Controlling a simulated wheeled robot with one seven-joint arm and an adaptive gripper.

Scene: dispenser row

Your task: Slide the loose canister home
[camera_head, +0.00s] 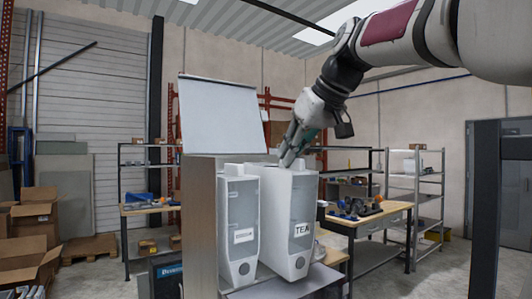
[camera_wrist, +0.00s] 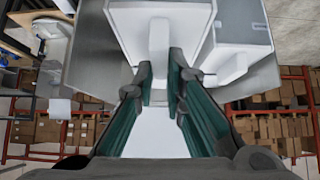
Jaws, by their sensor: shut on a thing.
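The canister labelled TEA (camera_head: 291,224) is white with a grey front window. It stands upright at the right of the dispenser and sits farther forward than the canister beside it. My gripper (camera_head: 289,155) reaches down onto its top from behind and above. In the wrist view, the fingers of my gripper (camera_wrist: 161,82) are shut on a raised white ridge on top of the TEA canister (camera_wrist: 125,22). The second white canister (camera_head: 238,222) stands on the left in the dispenser; its label is too small to read. It also shows at the right in the wrist view (camera_wrist: 242,28).
The dispenser housing (camera_head: 200,225) has a brown side wall, and its white lid (camera_head: 220,115) is raised behind the canisters. A workbench (camera_head: 372,222) with tools stands behind on the right. Cardboard boxes (camera_head: 35,225) are at the far left. A dark post (camera_head: 486,210) stands at the right.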

